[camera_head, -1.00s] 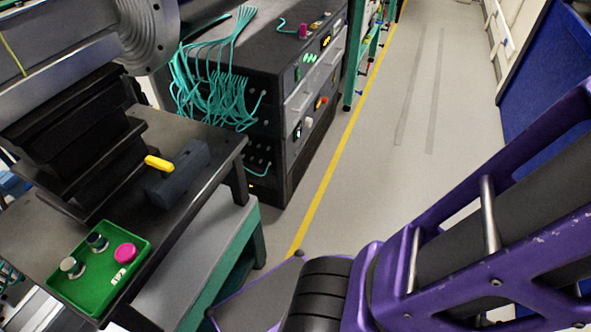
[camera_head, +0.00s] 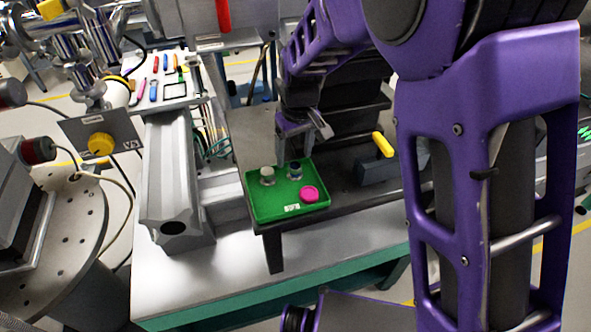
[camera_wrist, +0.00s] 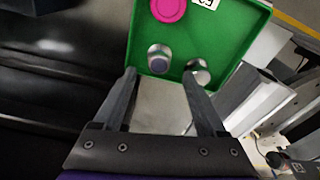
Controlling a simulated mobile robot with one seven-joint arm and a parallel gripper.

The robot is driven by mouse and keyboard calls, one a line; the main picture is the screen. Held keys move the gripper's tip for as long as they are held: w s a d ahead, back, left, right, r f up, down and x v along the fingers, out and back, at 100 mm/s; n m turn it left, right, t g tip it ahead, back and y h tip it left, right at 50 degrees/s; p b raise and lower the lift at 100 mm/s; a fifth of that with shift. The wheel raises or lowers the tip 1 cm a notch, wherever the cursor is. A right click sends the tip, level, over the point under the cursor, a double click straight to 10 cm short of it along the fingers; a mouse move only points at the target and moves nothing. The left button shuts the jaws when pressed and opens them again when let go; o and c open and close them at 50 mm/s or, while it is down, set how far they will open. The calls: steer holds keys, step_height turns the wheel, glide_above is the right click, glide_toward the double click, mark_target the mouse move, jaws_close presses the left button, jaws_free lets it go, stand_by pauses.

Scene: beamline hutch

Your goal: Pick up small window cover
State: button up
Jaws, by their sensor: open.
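I cannot tell which of these is the small window cover. My gripper (camera_head: 295,147) is just behind the tray's far edge, above the dark table. In the wrist view, my gripper (camera_wrist: 159,75) is open and empty. The magenta disc (camera_wrist: 168,9) is farther off, cut by the frame's edge.
A dark block with a yellow handle (camera_head: 383,145) stands right of the tray. A black stepped stage (camera_head: 352,108) rises behind my gripper. My arm hides much of the right side.

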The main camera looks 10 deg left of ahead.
mark_target(295, 166)
step_height(295, 166, down, 4)
steer(key=shift+d+f+b, duration=0.1)
steer(key=shift+f+b, duration=0.1)
steer(key=shift+b, duration=0.1)
jaws_close()
